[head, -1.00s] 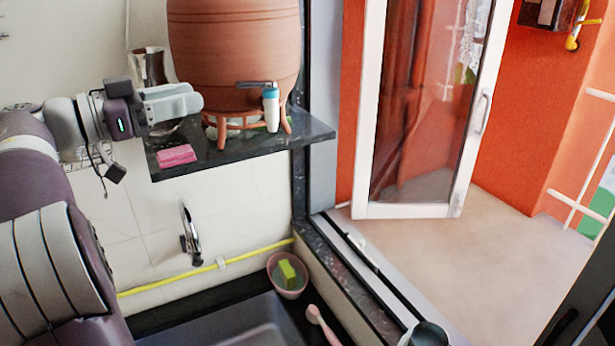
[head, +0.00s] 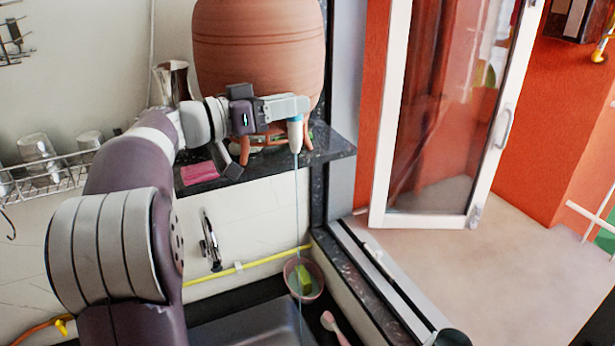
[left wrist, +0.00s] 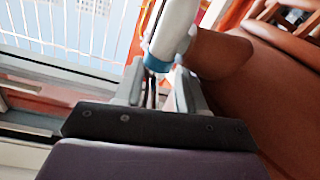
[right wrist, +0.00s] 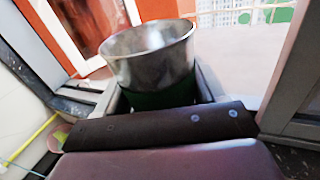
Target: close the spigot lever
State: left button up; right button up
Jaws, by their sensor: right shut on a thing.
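The clay waterpot (head: 258,50) stands on a dark shelf. Its white and blue spigot (head: 295,135) points down, and a thin stream of water (head: 298,220) runs from it towards the sink. My left gripper (head: 300,106) is at the top of the spigot, in front of the pot, and covers the lever. In the left wrist view the spigot (left wrist: 172,30) is just beyond the two fingers (left wrist: 160,85), which stand apart; whether they touch the lever is unclear. My right gripper (right wrist: 155,85) is shut on a metal cup with a green lower part (right wrist: 150,55).
The dark shelf (head: 335,148) carries a pink sponge (head: 199,172) and a metal jug (head: 172,82). Below are a wall tap (head: 210,240), the sink (head: 245,325) and a pink bowl (head: 318,272) with a sponge. A wire rack (head: 70,180) with glasses is left; an open door (head: 440,110) is right.

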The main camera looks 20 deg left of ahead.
pick_arm(q)
jog(key=shift+s+r, duration=0.1)
jog(key=shift+s, duration=0.3)
pick_arm(e)
jog(key=shift+s+r, duration=0.1)
jog(key=shift+s, duration=0.25)
pick_arm(q)
jog(key=shift+s, duration=0.3)
jog(key=c, duration=0.6)
pick_arm(e)
jog(key=shift+s, duration=0.25)
pick_arm(q)
grip_shut()
jog(key=shift+a, duration=0.15)
pick_arm(e)
jog(key=shift+a, duration=0.1)
pick_arm(q)
jog(key=o, duration=0.6)
grip_release()
jog(key=shift+w+d, duration=0.2)
jog(key=shift+d, duration=0.05)
pick_arm(e)
jog(key=shift+w+d, duration=0.15)
jog(key=shift+d, duration=0.05)
